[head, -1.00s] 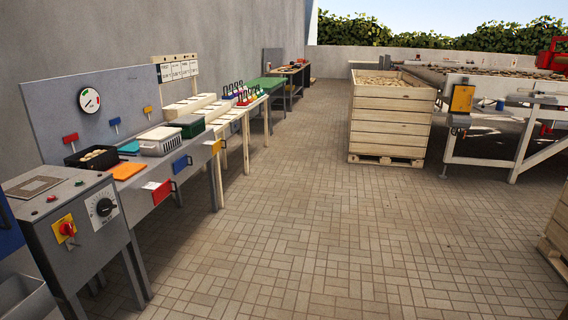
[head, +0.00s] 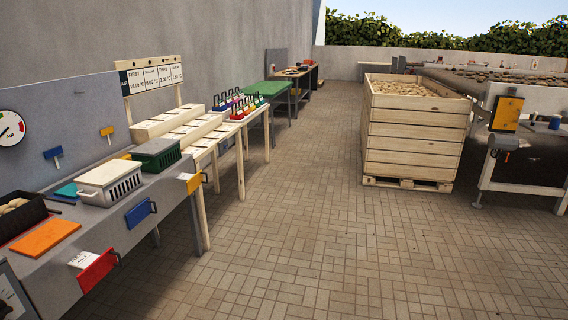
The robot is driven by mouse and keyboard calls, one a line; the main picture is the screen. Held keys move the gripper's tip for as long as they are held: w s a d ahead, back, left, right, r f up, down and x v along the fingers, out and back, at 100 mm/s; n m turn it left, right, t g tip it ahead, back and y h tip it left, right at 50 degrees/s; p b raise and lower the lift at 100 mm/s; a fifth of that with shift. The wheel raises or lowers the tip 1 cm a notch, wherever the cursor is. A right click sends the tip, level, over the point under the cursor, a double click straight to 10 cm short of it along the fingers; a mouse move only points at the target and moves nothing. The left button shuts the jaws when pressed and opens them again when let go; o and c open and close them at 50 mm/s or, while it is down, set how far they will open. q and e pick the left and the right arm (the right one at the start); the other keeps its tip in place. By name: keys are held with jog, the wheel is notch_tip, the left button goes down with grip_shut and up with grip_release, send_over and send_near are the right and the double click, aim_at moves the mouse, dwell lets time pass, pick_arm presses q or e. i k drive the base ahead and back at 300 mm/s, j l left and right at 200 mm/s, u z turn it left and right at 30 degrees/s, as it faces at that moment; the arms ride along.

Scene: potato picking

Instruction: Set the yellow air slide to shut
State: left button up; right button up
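A small yellow tab on a short stem (head: 107,131) is on the grey back panel (head: 75,100) of the near left bench, to the right of a similar blue tab (head: 53,153). A yellow plate with a dark handle (head: 194,183) is on the bench's front edge, at its far end. Which of these yellow parts is the air slide, and whether it is open or shut, I cannot tell. A round white dial (head: 11,128) with red and green marks is on the panel at the left edge. Neither of my grippers is in view.
The bench carries an orange board (head: 45,237), a white basket (head: 109,182) and a green basket (head: 156,155). Red (head: 97,269) and blue (head: 139,213) plates jut from its front. A wooden crate of potatoes (head: 415,140) stands right. The paved floor between (head: 310,230) is clear.

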aim_at(193, 180)
jog(key=i+u, duration=0.15)
jog(key=i, duration=0.3)
jog(key=i+l+u, duration=0.15)
jog(key=i, duration=0.3)
jog(key=i+l+u, duration=0.1)
jog(key=i, duration=0.35)
jog(key=i+l+u, duration=0.15)
jog(key=i, duration=0.3)
jog(key=l, duration=0.1)
